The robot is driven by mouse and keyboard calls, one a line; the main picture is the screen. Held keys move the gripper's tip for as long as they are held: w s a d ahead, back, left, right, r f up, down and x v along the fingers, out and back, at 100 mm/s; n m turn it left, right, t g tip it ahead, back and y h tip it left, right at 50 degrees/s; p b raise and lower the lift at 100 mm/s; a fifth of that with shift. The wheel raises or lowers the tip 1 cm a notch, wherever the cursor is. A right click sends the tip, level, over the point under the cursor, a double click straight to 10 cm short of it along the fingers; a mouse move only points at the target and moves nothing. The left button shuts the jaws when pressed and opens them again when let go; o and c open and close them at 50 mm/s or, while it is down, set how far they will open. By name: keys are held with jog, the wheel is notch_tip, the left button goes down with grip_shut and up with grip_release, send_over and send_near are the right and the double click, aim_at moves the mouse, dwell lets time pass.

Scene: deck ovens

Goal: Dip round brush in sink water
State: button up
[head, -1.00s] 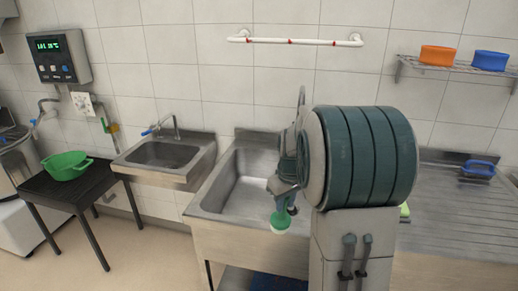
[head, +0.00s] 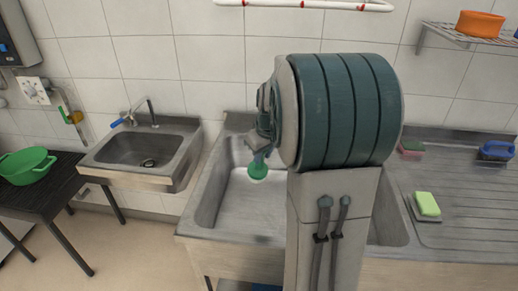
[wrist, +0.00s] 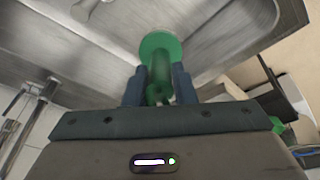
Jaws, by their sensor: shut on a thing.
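My gripper (wrist: 159,88) is shut on the green handle of the round brush (wrist: 160,47), whose round green head points away from the wrist camera. In the head view the brush (head: 258,169) hangs head down with a pale underside, over the large sink basin (head: 205,205). My gripper (head: 260,150) is partly hidden by my arm. The brush appears above the basin floor; I cannot tell whether it touches water, and no clear water surface shows. The arm covers the right part of the basin.
A small sink (head: 135,178) with a tap stands to the left. A green colander (head: 27,166) sits on a dark table (head: 45,205). A yellow-green sponge (head: 427,204) and a blue-handled brush (head: 496,150) lie on the drainboard (head: 460,235). A shelf (head: 450,34) hangs at upper right.

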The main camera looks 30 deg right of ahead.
jog(key=shift+s+d+f, duration=0.1)
jog(key=shift+f, duration=0.5)
notch_tip(320, 180, down, 17)
jog(key=b, duration=1.4)
jog(key=shift+f, duration=0.2)
jog(key=shift+r+p, duration=5.75)
jog(key=shift+r, duration=3)
jog(key=shift+r+p, duration=1.35)
jog(key=shift+r, duration=0.65)
